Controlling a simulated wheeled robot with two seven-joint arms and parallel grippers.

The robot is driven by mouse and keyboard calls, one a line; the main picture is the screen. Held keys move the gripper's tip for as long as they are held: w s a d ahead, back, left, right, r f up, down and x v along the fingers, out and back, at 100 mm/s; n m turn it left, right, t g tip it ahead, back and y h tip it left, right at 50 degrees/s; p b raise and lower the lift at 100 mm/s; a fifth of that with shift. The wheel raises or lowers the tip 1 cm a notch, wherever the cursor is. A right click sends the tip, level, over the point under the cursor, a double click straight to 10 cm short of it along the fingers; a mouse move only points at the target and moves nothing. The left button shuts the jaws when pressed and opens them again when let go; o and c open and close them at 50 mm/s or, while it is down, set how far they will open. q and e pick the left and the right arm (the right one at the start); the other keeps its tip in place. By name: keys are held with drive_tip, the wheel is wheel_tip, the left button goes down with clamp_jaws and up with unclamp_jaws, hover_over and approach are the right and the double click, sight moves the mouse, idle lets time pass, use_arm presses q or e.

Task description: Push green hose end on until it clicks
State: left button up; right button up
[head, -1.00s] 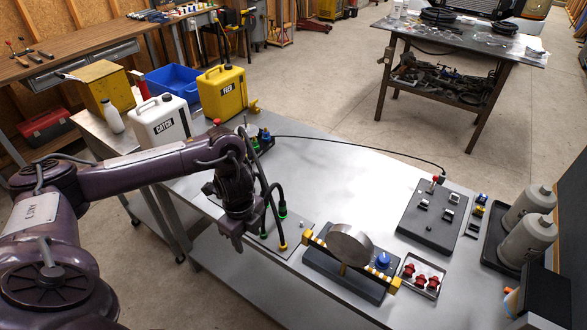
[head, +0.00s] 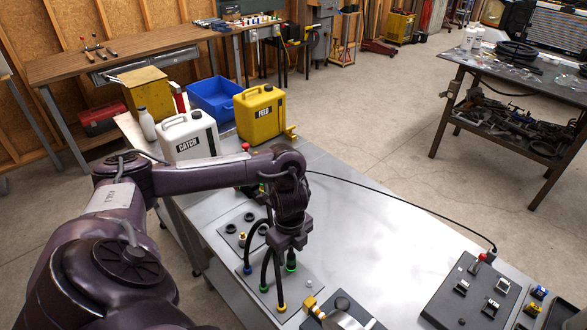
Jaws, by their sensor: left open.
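The green hose end (head: 291,265) is a dark fitting with a bright green ring on a black hose, standing over the grey plate (head: 308,280) on the bench. My left gripper (head: 290,246) is open, pointing down directly above or around its top; I cannot tell whether the fingers touch it. The hose arches left behind my gripper. A second green-marked fitting (head: 264,287) is in the plate's front-left part, with a blue one (head: 247,270) and a yellow one (head: 281,307) near it. Whether the green end is seated is unclear. My right gripper is not in view.
White CATCH jug (head: 190,137) and yellow FEED jug (head: 261,115) stand at the bench's far left. A plate with black round ports (head: 232,228) lies left of the hoses. A black cable (head: 400,205) crosses the bench, whose middle (head: 400,250) is mostly clear.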

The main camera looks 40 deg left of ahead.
sight(291, 255)
use_arm(q)
drive_tip(key=f, duration=0.2)
drive_tip(key=shift+w+f, duration=0.2)
drive_tip(key=shift+f, duration=0.1)
drive_tip(key=shift+w+f, duration=0.1)
drive_tip(key=shift+f, duration=0.75)
drive_tip(key=shift+c, duration=0.4)
drive_tip(key=c, duration=0.5)
clamp_jaws()
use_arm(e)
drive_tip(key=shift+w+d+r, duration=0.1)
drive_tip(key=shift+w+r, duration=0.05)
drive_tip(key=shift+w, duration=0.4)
